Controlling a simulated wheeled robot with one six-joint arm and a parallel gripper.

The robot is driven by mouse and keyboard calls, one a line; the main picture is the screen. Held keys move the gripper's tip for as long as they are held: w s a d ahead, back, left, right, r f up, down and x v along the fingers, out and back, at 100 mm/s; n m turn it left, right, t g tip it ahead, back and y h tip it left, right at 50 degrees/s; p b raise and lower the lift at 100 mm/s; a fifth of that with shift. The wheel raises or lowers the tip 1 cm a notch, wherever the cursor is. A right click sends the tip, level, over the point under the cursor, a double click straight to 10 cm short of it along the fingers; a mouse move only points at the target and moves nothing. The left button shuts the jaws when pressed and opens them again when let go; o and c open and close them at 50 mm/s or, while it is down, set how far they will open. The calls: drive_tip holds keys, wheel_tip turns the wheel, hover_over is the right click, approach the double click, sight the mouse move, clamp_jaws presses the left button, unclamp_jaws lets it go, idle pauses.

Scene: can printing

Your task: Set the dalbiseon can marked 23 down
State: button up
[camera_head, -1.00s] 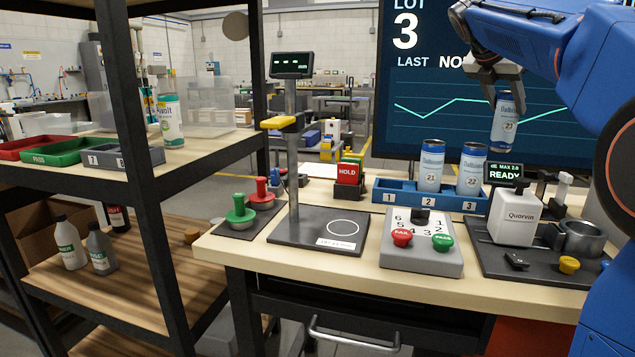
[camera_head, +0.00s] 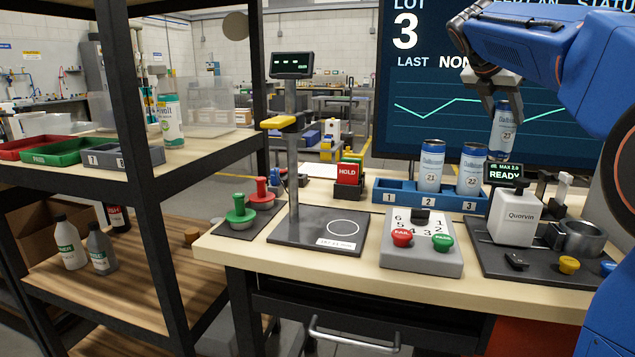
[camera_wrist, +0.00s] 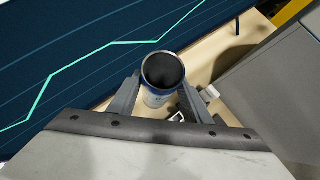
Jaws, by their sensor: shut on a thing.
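The dalbiseon can marked 23 (camera_head: 502,132) is light blue and white with a dark blue top, and hangs nearly upright in the air. My gripper (camera_head: 500,104) is shut on its upper part from above. In the wrist view the can's round dark top (camera_wrist: 163,70) sits between the two fingers (camera_wrist: 156,96). The display stands just below the can.
A blue rack (camera_head: 400,192) with slots 1, 2 and 3 holds two similar cans, one marked 22 (camera_head: 431,165) and one beside it (camera_head: 471,169). A FAIL/PASS button box (camera_head: 420,258) and a dark plate with a white circle (camera_head: 300,238) stand in front. The plate is empty.

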drive_tip(key=shift+s+f, duration=0.1)
drive_tip(key=shift+f, duration=0.35)
wheel_tip(320, 180, up, 7)
hover_over(508, 156)
drive_tip(key=w+a, duration=0.2)
drive_tip(key=shift+s+a+f, duration=0.1)
wheel_tip(508, 156, down, 2)
drive_tip(key=shift+f, duration=0.1)
wheel_tip(508, 156, down, 4)
drive_tip(key=shift+r, duration=0.1)
drive_tip(key=d, duration=0.1)
drive_tip(key=d+f, duration=0.1)
drive_tip(key=shift+s+d+f+m+g, duration=0.1)
drive_tip(key=shift+s+d+m+g, duration=0.2)
drive_tip(key=shift+s+m+g, duration=0.1)
drive_tip(key=shift+d+f, duration=0.1)
drive_tip(key=shift+f, duration=4.9)
drive_tip(key=o, duration=1.4)
